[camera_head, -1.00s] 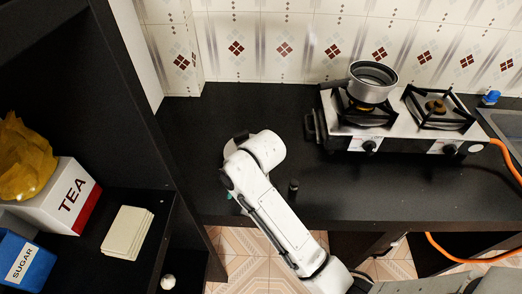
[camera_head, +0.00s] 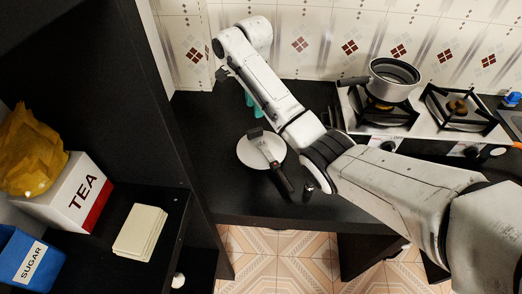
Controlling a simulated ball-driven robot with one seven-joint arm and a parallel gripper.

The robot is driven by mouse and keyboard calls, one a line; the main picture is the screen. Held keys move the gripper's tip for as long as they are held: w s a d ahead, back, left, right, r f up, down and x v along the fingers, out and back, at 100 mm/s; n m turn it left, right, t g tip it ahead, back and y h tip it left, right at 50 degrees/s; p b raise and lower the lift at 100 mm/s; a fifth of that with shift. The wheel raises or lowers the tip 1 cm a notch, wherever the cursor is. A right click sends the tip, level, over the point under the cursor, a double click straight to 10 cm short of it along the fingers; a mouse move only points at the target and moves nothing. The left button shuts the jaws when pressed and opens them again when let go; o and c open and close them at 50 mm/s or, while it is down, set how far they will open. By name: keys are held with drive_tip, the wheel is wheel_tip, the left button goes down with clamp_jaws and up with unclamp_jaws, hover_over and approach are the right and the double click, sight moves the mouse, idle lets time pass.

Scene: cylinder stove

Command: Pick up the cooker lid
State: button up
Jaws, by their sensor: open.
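The cooker lid (camera_head: 246,155) is a round, pale metal disc with a dark knob and a long dark handle pointing toward the lower right. It lies on the black counter in the middle of the picture. My gripper (camera_head: 223,75) is at the far left of the counter, near the tiled wall, above and left of the lid in the picture and apart from it. It is small and dark here, open, with nothing seen in it. The silver cooker pot (camera_head: 394,77), with a dark handle, sits on the left burner.
The two-burner stove (camera_head: 427,126) stands at the back right. Teal objects (camera_head: 250,100) are partly hidden beside my arm. A small dark cylinder (camera_head: 308,189) stands right of the lid handle. A black shelf with a tea box (camera_head: 75,195) is at left. Counter left of the lid is clear.

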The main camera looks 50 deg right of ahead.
sight(255, 129)
wheel_tip(255, 129, down, 9)
drive_tip(key=shift+w, duration=0.1)
idle(0.4)
drive_tip(key=shift+c, duration=0.2)
clamp_jaws()
drive_tip(key=shift+r, duration=0.1)
idle(0.3)
